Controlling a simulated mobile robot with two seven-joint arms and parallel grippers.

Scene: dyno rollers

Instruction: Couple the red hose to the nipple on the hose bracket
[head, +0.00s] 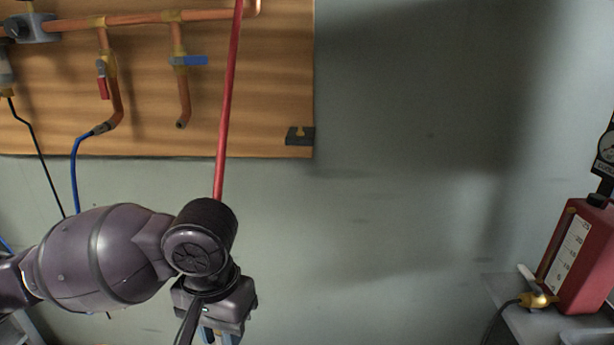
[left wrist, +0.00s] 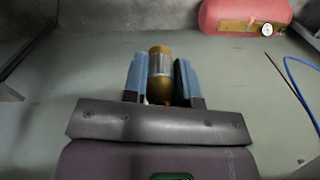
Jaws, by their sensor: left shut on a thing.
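The red hose (head: 228,100) hangs down over the wooden board from the top of the head view and passes behind my left arm. My left gripper (head: 220,338) points down at the bottom of the head view, in front of the wall below the board. In the left wrist view its blue fingers are shut on a brass and silver hose coupling (left wrist: 160,70). The join between coupling and red hose is hidden. A small black hose bracket (head: 299,138) with a brass nipple (head: 300,130) sits at the board's lower right corner, up and right of the gripper, apart from it.
The board (head: 270,80) carries copper pipes (head: 140,18), a red-handled valve (head: 102,88) and a blue-handled valve (head: 190,61). A blue hose (head: 76,170) hangs at left. The wall between is clear.

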